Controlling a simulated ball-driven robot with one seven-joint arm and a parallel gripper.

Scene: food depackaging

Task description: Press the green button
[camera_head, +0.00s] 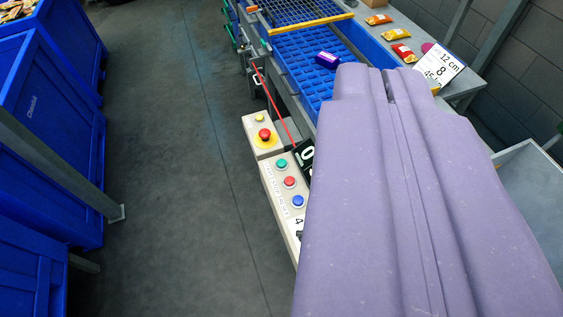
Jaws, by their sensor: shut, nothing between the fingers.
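The green button (282,163) is a small round cap on the light control box (267,184). Below it on the same box are a red button (289,182) and a blue button (298,201). A red mushroom button on a yellow base (265,136) sits on a box above, with a small yellow button over it. My gripper (387,72) is the large purple shape filling the lower right. It is shut and empty, its tip above and to the right of the green button and apart from it in the picture. It hides part of the conveyor and the control box's right side.
A blue conveyor (299,57) holds a purple package (327,60). Several colourful packets lie on the grey side table (412,22) near a number card (439,67). Blue crates (62,120) and a grey post stand left. Open grey floor (165,130) lies between.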

